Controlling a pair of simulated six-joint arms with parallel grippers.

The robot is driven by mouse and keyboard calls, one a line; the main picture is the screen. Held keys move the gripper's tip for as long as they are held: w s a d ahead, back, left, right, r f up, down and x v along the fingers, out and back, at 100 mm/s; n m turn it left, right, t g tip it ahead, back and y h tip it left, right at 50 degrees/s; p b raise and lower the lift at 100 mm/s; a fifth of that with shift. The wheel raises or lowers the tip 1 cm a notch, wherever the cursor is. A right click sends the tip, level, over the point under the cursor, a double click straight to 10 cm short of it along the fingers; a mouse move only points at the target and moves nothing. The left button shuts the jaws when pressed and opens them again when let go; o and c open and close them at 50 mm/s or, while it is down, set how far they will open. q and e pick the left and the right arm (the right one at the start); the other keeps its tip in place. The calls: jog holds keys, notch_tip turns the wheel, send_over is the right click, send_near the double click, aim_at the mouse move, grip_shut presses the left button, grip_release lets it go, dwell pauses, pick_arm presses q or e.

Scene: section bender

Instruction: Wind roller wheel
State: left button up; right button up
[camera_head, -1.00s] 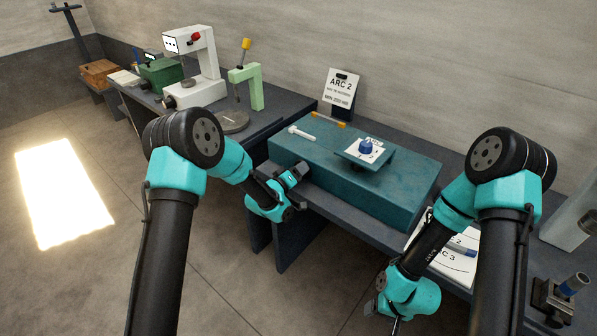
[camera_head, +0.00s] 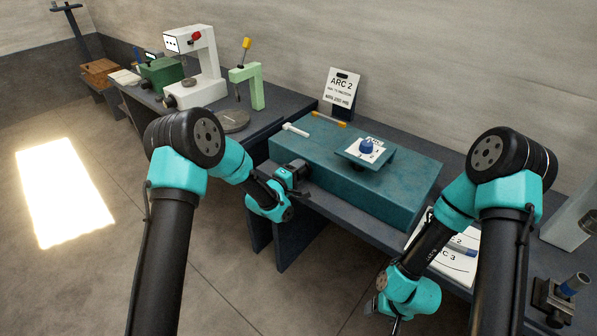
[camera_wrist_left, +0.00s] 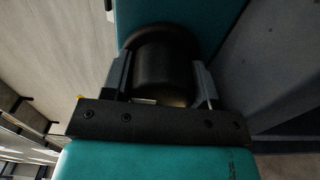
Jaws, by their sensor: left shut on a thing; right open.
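In the left wrist view a black, rounded roller wheel (camera_wrist_left: 160,65) sits against the teal housing (camera_wrist_left: 215,20). My left gripper (camera_wrist_left: 160,75) has one finger on each side of the wheel and is shut on it. In the head view my left gripper (camera_head: 297,172) is at the housing's front left end and largely hides the wheel. My right gripper (camera_head: 393,322) is open, low in front of the bench, far from the wheel.
An "ARC 2" sign (camera_head: 341,88) stands behind the housing. A white-headed rod (camera_head: 296,130) and an orange bar (camera_head: 328,119) lie near its rear left. Printed sheets (camera_head: 455,262) lie at the right. A white press (camera_head: 199,70) and a green stand (camera_head: 249,88) are on the left bench.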

dwell(0.3)
pick_arm(q)
jog(key=o, duration=0.9)
jog(key=shift+s+a, duration=0.1)
jog(key=shift+s, duration=0.05)
jog(key=v, duration=1.7)
jog(key=s+a+f+m+g+y, duration=0.3)
jog(key=s+f+g, duration=0.1)
jog(key=s+f, duration=0.4)
jog(key=s+a+f+m+g+y, duration=0.35)
jog(key=s+f+g, duration=0.2)
jog(key=f, duration=0.45)
jog(key=s+f+g, duration=0.1)
jog(key=s, duration=0.2)
jog(key=s+a+f+m+g, duration=0.1)
jog(key=s+g, duration=0.1)
jog(key=s, duration=0.2)
jog(key=s+f+m+g, duration=0.1)
jog(key=s, duration=0.3)
jog(key=shift+a+m, duration=0.25)
jog(key=shift+a, duration=0.1)
